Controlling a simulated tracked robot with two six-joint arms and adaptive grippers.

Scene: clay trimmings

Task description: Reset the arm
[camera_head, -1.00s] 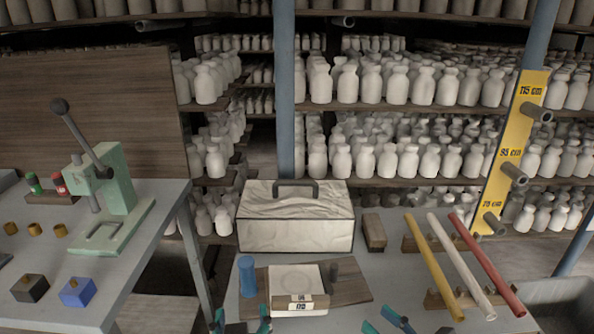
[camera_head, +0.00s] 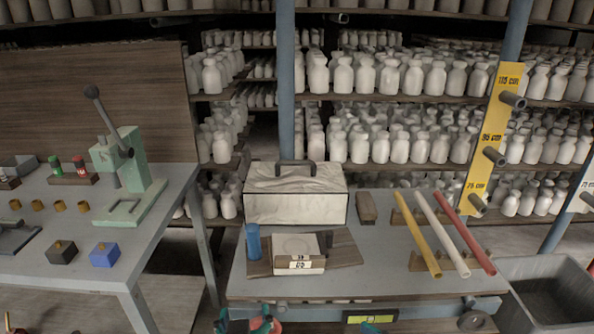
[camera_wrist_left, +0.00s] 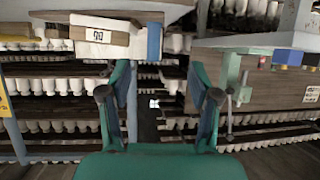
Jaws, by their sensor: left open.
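The middle table (camera_head: 400,283) holds a lidded box (camera_head: 295,207), a blue cylinder (camera_head: 253,242), a white block (camera_head: 298,252) and three coloured rods (camera_head: 442,235). A left table (camera_head: 165,215) carries a green press (camera_head: 128,175). A grey bin (camera_head: 545,295) stands right.

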